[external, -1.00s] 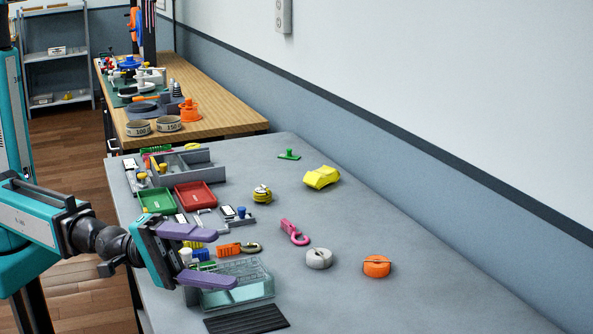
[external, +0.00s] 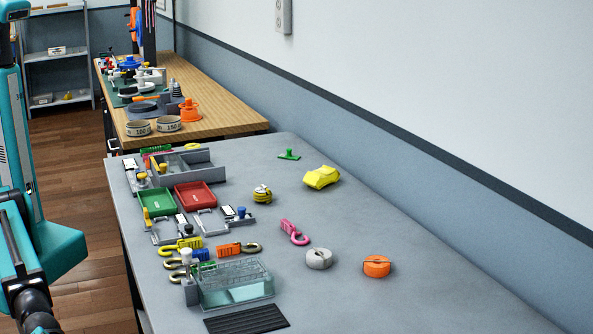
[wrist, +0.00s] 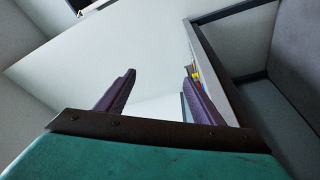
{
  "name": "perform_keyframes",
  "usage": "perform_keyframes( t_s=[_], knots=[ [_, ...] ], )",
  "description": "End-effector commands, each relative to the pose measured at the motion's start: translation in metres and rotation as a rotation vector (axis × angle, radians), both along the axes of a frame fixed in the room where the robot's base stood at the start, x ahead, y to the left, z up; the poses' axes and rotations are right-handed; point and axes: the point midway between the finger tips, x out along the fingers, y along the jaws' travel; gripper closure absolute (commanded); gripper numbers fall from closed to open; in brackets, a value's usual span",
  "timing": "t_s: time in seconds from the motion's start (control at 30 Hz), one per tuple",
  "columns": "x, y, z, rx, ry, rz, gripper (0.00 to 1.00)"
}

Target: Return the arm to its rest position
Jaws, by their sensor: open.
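My gripper (wrist: 160,92) shows in the wrist view as two purple fingers spread apart with nothing between them. Behind the fingers, the wrist view shows pale wall or ceiling surfaces. In the external view my teal arm (external: 18,255) is at the left edge, off the grey table (external: 400,285). The gripper itself is outside that view.
The table holds a green tray (external: 157,203), a red tray (external: 195,197), a clear teal box (external: 235,288), several hooks, a pink hook (external: 294,231), and grey (external: 318,258), orange (external: 376,266) and yellow (external: 321,177) strap bundles. The table's right front is clear.

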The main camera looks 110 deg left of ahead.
Motion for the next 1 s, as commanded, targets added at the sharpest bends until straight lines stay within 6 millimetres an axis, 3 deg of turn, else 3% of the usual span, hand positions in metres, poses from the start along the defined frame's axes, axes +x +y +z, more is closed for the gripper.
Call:
perform_keyframes(
  t_s=[0.27,0.57,0.77,1.0],
  knots=[
    [0.009,0.023,-0.092,0.258,0.154,0.003,0.39],
    [0.002,0.089,-0.202,0.546,0.382,-0.009,0.39],
    [-0.022,0.142,-0.269,0.717,0.551,-0.04,0.39],
    [-0.07,0.209,-0.336,0.892,0.764,-0.107,0.39]
  ],
)
